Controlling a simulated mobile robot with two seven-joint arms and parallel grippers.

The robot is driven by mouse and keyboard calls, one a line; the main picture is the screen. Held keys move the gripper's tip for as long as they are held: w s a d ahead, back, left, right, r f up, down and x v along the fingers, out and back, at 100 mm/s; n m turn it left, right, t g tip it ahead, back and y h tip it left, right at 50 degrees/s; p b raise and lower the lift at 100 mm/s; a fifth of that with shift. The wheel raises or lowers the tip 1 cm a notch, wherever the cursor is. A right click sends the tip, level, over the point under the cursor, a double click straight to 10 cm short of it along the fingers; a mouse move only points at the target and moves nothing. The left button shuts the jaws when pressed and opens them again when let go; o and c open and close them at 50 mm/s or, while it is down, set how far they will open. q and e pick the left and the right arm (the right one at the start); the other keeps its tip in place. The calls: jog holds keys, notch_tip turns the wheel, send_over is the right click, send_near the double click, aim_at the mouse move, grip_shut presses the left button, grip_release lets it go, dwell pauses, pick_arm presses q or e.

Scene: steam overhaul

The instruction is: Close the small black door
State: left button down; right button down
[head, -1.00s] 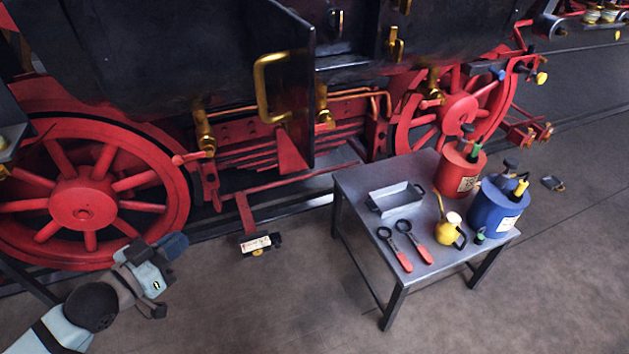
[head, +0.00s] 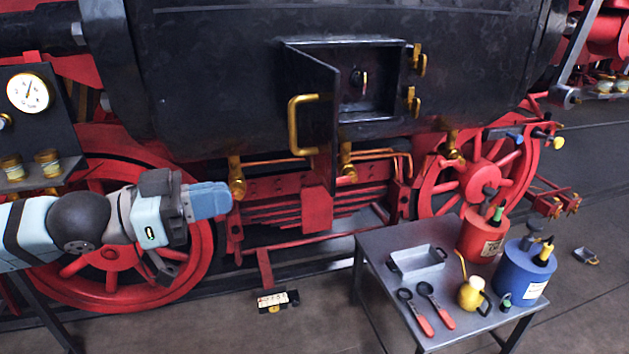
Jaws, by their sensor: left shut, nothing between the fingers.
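The small black door (head: 314,92) stands swung open on the dark locomotive body, hinged on the left of its opening. A brass handle (head: 294,126) is on its outer face. Brass latches (head: 418,62) sit on the right side of the opening. My left gripper (head: 212,200) is shut and empty, left of and below the door, in front of the red wheel and apart from the door. My right gripper is not in view.
A grey metal table (head: 380,255) stands at lower right, holding a tray (head: 418,260), red-handled tools, a yellow oiler (head: 470,293), a red can (head: 481,238) and a blue can (head: 524,268). A gauge panel (head: 30,95) is at left. A small block lies on the floor.

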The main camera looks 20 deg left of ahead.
aim_at(328, 180)
pick_arm(q)
jog(key=p+x, duration=0.3)
jog(key=x, duration=0.9)
jog(key=shift+s+d+r+p, duration=0.1)
jog(key=shift+d+p, duration=0.05)
jog(key=shift+p, duration=0.25)
jog(key=shift+w+d, duration=0.3)
jog(key=shift+d, duration=0.15)
